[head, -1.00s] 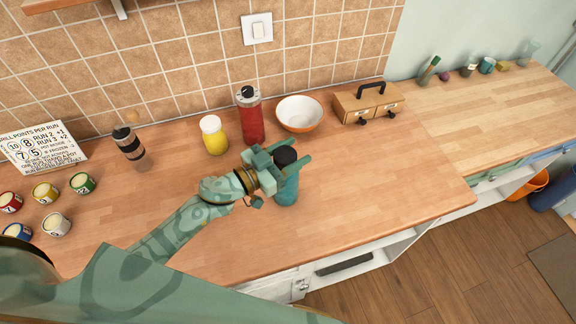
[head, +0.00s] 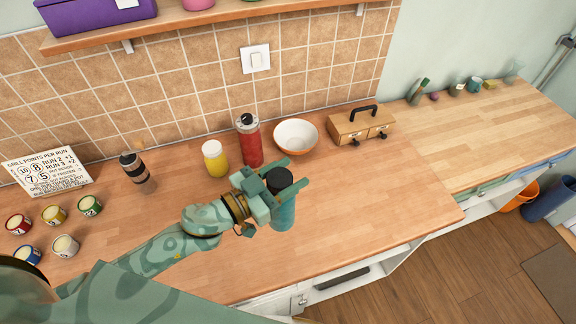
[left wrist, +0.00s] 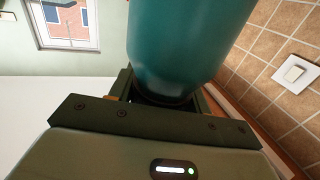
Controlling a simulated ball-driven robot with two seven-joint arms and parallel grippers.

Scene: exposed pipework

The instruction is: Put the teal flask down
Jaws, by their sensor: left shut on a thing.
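The teal flask (head: 283,212) has a dark cap and stands upright in the head view, over the wooden counter (head: 345,218). My left gripper (head: 288,180) is shut on it near its top, with a finger on each side of it. In the left wrist view the flask (left wrist: 185,45) fills the upper middle, close to the camera. I cannot tell whether its base touches the counter. My right gripper does not show.
Behind the flask stand a red flask (head: 250,146), a yellow jar (head: 215,160), a white-and-orange bowl (head: 296,137) and a wooden box (head: 361,131). A brown-banded tumbler (head: 138,174) and several small cans (head: 54,215) are at left. The counter right of the flask is clear.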

